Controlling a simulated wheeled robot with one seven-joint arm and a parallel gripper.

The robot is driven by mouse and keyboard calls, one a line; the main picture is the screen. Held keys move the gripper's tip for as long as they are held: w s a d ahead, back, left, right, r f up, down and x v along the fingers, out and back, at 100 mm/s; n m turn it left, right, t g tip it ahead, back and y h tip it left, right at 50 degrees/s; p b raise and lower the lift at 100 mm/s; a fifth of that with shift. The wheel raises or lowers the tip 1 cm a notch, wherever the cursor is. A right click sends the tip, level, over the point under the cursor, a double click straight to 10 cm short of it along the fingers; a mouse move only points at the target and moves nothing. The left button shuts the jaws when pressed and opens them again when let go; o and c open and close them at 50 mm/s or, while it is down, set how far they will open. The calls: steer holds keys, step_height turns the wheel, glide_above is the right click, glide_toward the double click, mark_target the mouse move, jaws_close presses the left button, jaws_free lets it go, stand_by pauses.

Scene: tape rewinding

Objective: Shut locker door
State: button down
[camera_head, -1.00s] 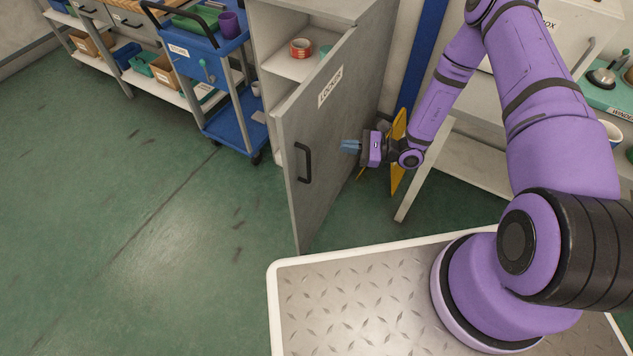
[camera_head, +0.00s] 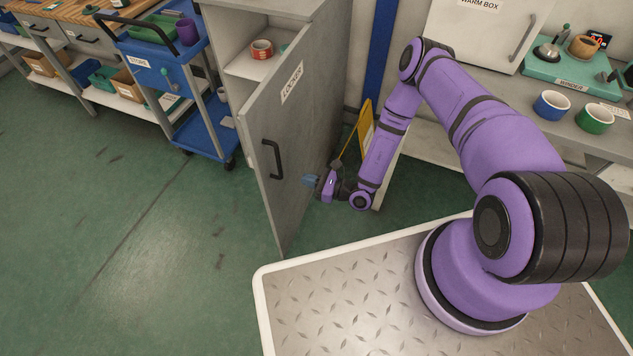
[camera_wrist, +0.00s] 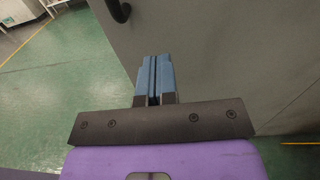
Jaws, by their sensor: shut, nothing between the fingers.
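The grey locker (camera_head: 327,55) stands with its door (camera_head: 285,165) swung open toward me, bearing a "LOCKER" label and a black handle (camera_head: 273,158). My gripper (camera_head: 310,181) is shut and empty, with its blue fingertips close to the door's outer face, right of the handle. In the wrist view the blue fingers (camera_wrist: 155,78) are together and point at the grey door panel (camera_wrist: 215,55). Part of the handle (camera_wrist: 119,10) shows at the top. I cannot tell whether the fingertips touch the door.
A red tape roll (camera_head: 262,49) sits on a shelf inside the locker. A blue cart (camera_head: 180,85) stands left of it. A yellow board (camera_head: 365,128) is behind my forearm. The green floor (camera_head: 120,230) left of the door is clear.

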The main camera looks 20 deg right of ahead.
steer(key=x, duration=0.8)
steer(key=shift+w+a, duration=0.15)
steer(key=shift+a, duration=0.1)
steer(key=shift+a, duration=0.1)
